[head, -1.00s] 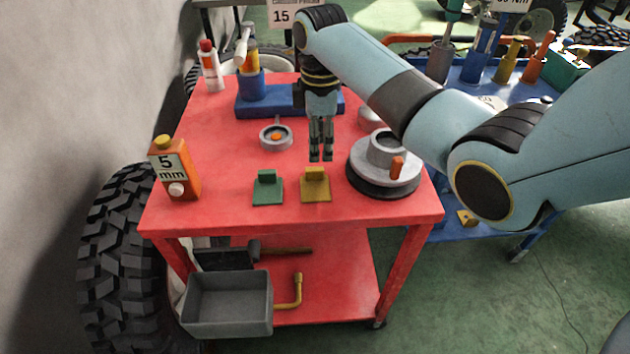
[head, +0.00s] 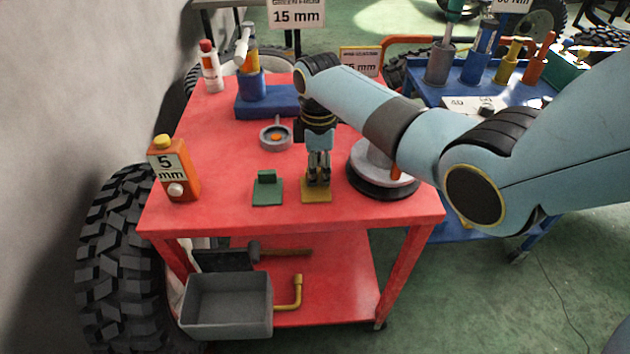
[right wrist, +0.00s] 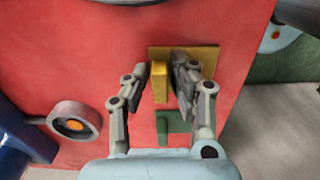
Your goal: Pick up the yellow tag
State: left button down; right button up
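The yellow tag (head: 316,196), a flat plate with a raised block, lies on the red cart top near its front edge. It also shows in the right wrist view (right wrist: 210,55), with its upright block (right wrist: 160,82) between my fingers. My right gripper (head: 318,183) points down right over the tag and hides its block in the head view. In the right wrist view my right gripper (right wrist: 165,80) has its fingers apart, on either side of the block; whether they touch it is unclear. My left gripper is not in view.
A similar green tag (head: 267,191) lies just left of the yellow one. A round grey and black fixture (head: 381,180) stands close on the right. An orange 5 mm box (head: 175,172) stands at the left. The red top (head: 225,160) between box and tags is clear.

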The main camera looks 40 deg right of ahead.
grip_shut()
jog(key=shift+r, duration=0.1)
